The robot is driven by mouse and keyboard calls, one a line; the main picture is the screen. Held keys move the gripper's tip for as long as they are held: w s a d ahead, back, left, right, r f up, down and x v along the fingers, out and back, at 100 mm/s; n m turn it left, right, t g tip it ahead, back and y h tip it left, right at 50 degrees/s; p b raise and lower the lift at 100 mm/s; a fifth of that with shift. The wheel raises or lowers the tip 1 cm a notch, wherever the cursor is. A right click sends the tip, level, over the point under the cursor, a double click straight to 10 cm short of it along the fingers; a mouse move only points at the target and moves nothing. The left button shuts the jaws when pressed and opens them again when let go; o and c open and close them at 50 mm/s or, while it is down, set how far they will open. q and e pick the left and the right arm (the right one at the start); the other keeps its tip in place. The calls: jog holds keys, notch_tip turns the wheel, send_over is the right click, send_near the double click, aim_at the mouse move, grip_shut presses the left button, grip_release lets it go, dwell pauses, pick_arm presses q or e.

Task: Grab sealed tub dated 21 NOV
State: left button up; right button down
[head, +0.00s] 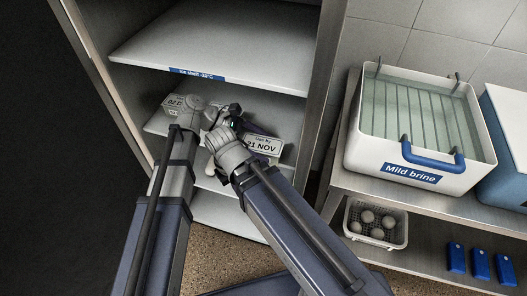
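The tub labelled "Use by 21 NOV" (264,146) sits on the middle shelf of the cabinet, toward its right side. Its label faces me, and a dark purple strip shows along its top. My arm links hide its left part. My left gripper (238,121) is at the tub's upper left, small and dark behind my wrist. Its fingers are largely hidden, so I cannot tell if they touch the tub or are open. I cannot make out my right gripper.
Another tub (174,103), its label partly reading "02 D", stands left on the same shelf (157,126). The upper shelf (215,45) is bare and close above. At right, a "Mild brine" bin (410,174) stands on a rack, with a basket of round items (376,222) below.

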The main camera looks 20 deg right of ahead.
pick_arm(q)
grip_shut()
dwell(0.7)
